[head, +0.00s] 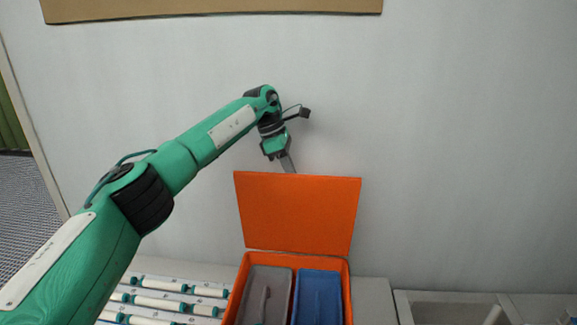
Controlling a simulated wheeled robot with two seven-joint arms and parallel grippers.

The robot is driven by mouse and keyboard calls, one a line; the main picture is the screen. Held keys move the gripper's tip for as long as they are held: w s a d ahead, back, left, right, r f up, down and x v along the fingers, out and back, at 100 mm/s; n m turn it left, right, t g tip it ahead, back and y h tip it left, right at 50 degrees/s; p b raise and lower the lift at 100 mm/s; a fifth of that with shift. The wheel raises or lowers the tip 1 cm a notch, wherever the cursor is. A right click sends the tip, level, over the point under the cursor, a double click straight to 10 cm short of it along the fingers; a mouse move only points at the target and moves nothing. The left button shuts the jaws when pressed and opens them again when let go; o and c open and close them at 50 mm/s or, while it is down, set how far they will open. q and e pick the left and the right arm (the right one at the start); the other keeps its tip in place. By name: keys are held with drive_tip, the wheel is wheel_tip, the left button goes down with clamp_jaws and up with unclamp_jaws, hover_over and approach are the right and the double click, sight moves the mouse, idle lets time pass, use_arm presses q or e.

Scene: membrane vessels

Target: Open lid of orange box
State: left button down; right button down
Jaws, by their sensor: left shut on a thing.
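The orange box (348,300) stands on the counter at the bottom centre. Its orange lid (298,212) is raised and stands close to upright at the box's back edge, its inner face toward me. My left gripper (288,164) is at the lid's top edge, left of its middle, pointing down. It is shut on the lid; its fingertips are partly hidden behind the lid. My right gripper is not in view.
Inside the box are a grey tray (270,285) and a blue tray (319,295). White membrane vessels (160,303) with green ends lie in a rack at left. A sink-like basin (450,310) is at right. The wall is close behind the lid.

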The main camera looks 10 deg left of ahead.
use_arm(q)
drive_tip(key=shift+w+f, duration=0.1)
drive_tip(key=shift+w, duration=0.15)
drive_tip(key=c, duration=1.5)
unclamp_jaws()
drive_tip(key=shift+w, duration=0.1)
drive_tip(key=shift+o, duration=0.2)
drive_tip(key=p+v, duration=0.2)
drive_tip(key=v, duration=1.1)
drive_tip(key=shift+r, duration=0.35)
drive_tip(key=shift+a+f, duration=0.1)
